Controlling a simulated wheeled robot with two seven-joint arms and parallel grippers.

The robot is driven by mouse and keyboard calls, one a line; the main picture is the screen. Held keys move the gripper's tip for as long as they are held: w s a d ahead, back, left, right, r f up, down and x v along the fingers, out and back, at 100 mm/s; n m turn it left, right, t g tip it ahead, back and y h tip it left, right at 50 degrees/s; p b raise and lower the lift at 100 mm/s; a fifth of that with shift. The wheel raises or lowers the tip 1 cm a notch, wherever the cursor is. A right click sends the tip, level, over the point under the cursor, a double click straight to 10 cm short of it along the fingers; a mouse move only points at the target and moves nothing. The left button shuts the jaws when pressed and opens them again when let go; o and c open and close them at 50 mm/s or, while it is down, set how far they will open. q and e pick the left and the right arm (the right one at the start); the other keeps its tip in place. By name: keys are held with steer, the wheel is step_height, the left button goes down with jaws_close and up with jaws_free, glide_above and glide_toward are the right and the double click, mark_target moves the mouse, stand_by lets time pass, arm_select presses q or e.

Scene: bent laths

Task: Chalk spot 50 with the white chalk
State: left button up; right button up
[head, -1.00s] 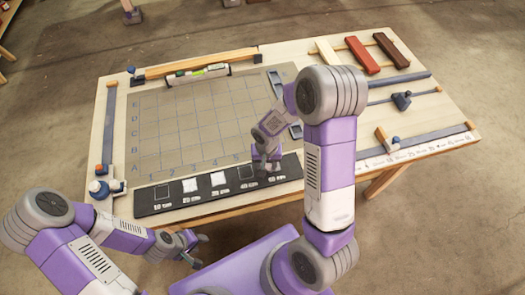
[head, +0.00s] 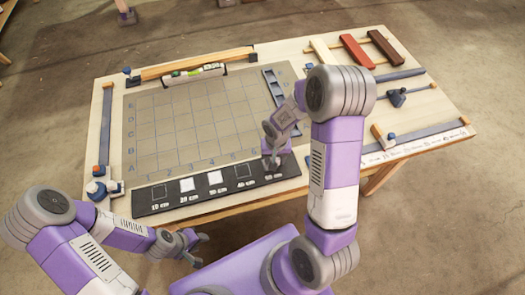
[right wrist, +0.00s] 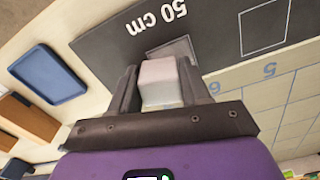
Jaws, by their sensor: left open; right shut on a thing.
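The dark strip (head: 170,205) lies along the near edge of the gridded mat, with a row of labelled squares. Its second square (head: 187,184) and third square (head: 214,177) are white; the first (head: 160,192) and fourth (head: 242,170) are dark with outlines. My right gripper (head: 271,163) is low over the last spot and hides it there. In the right wrist view it is shut on the white chalk (right wrist: 160,78), a pale block. Spot 50 (right wrist: 178,47), greyish, shows partly behind the chalk, beside "50 cm". Contact is unclear. My left gripper (head: 197,247) is open and empty off the near edge.
The gridded mat (head: 190,120) is bare. A blue tray (right wrist: 47,75) lies near the strip's end. Several coloured laths, including a red one (head: 357,51), lie at the back right. A wooden bar (head: 200,64) runs along the back.

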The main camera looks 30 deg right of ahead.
mark_target(261, 166)
steer(key=shift+w+a, duration=0.3)
steer(key=shift+a, duration=0.65)
steer(key=shift+a+f+b, duration=0.1)
steer(key=shift+a+b, duration=0.25)
steer(key=shift+b, duration=0.05)
steer(key=shift+w+a+b, duration=0.25)
steer(key=shift+a+b, duration=0.05)
steer(key=shift+a, duration=0.8)
steer(key=shift+a+r+p, duration=0.1)
steer(key=shift+r+p, duration=0.25)
steer(key=shift+r, duration=0.1)
steer(key=shift+w+r+p, duration=0.1)
steer(key=shift+r+p, duration=0.2)
steer(key=shift+r, duration=0.6)
steer(key=shift+s+r+p, duration=0.2)
steer(key=shift+r+p, duration=0.4)
steer(key=shift+r, duration=0.15)
arm_select(q)
steer(key=r+p, duration=0.1)
steer(key=r, duration=0.1)
steer(key=w+r+p, duration=0.1)
steer(key=r+p, duration=0.1)
arm_select(e)
step_height(261, 166, up, 4)
steer(key=shift+w+r, duration=0.1)
arm_select(q)
steer(key=shift+f, duration=0.1)
